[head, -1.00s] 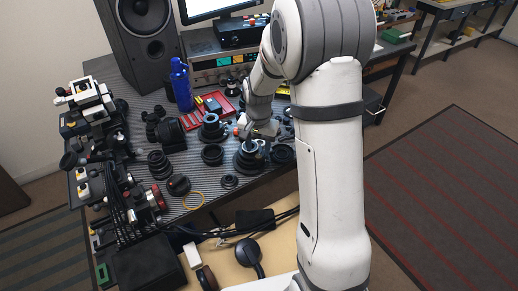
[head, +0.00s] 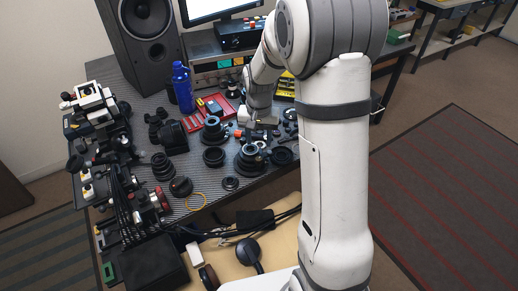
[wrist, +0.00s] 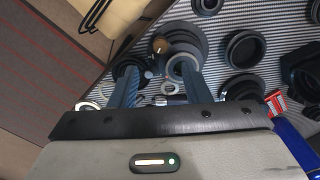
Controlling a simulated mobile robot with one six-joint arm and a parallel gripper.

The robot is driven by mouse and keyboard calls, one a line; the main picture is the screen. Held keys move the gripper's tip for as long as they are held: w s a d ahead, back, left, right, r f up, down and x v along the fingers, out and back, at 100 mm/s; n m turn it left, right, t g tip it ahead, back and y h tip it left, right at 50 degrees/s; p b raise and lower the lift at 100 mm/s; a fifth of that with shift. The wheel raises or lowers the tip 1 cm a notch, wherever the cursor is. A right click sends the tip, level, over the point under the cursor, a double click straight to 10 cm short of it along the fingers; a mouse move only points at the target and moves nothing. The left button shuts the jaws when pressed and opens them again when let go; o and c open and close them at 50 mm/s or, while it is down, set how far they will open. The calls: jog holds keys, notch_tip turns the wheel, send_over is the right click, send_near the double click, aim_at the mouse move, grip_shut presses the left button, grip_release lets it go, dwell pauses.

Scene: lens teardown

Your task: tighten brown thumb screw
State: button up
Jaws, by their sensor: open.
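The brown thumb screw (wrist: 160,45) shows in the wrist view as a small tan-brown knob at the side of a black, ringed lens part (wrist: 187,36). That lens part (head: 249,160) stands near the front edge of the bench in the head view. My gripper (wrist: 158,76) is open, with its two dark fingers apart and pointing towards the lens part. The screw lies beyond the fingertips, not between them, and nothing is gripped. In the head view my gripper (head: 258,125) is behind the lens part; its fingers are hard to make out.
Several black lens rings surround it, including one beside it (wrist: 243,48). A red tray (head: 212,108) and a blue bottle (head: 182,88) stand behind to the left. Bare bench (head: 205,178) shows in front.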

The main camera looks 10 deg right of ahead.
aim_at(258, 158)
jog(key=n, duration=0.2)
jog(key=n+b, duration=0.1)
jog(key=n, duration=0.1)
jog(key=n+b, duration=0.1)
jog(key=n, duration=0.1)
jog(key=shift+f+n, duration=0.3)
jog(key=n+b, duration=0.1)
jog(key=n, duration=0.4)
jog(key=shift+a+n, duration=0.1)
jog(key=shift+n, duration=0.2)
notch_tip(258, 158, down, 8)
jog(key=shift+r, duration=0.25)
jog(key=shift+c, duration=0.2)
grip_shut()
